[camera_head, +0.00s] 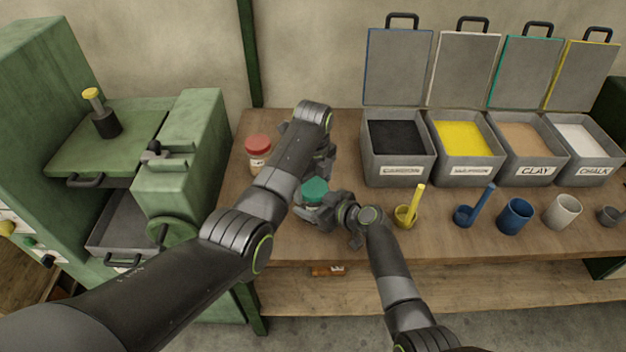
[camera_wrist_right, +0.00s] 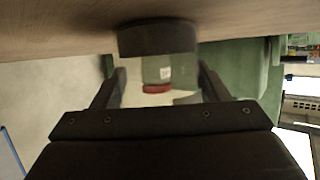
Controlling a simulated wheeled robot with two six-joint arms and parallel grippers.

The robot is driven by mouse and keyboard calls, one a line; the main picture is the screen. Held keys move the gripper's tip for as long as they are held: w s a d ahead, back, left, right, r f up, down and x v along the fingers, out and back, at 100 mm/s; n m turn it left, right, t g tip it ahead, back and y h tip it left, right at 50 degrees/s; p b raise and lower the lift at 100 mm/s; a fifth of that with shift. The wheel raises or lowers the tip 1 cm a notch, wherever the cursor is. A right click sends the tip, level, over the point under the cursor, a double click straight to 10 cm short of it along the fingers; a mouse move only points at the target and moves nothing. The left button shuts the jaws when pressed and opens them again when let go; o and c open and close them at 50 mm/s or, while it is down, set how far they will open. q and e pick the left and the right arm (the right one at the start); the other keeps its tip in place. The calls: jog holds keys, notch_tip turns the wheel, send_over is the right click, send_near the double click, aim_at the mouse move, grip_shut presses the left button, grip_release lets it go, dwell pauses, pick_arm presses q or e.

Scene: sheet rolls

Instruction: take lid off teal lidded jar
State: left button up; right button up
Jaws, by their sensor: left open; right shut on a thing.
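The teal lidded jar (camera_head: 314,191) stands on the bench, its teal lid showing in the head view between my two arms. My right gripper (camera_head: 322,209) comes from the right and is shut on the jar's body below the lid. My left gripper (camera_head: 320,174) is open beside and just above the lid, partly hidden by its own arm; I cannot tell whether it touches the lid. In the right wrist view, a dark round form (camera_wrist_right: 157,38) lies by the fingers against the bench; I cannot tell clearly which part it is.
A red-lidded jar (camera_head: 258,152) stands to the left. A yellow ladle (camera_head: 408,213), a blue ladle (camera_head: 468,214) and cups (camera_head: 515,217) are to the right. Open bins (camera_head: 398,172) line the back right. A green press (camera_head: 190,140) stands left of the bench (camera_head: 380,245).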

pick_arm(q)
jog(key=c, duration=1)
jog(key=n, duration=1)
jog(key=o, duration=1.1)
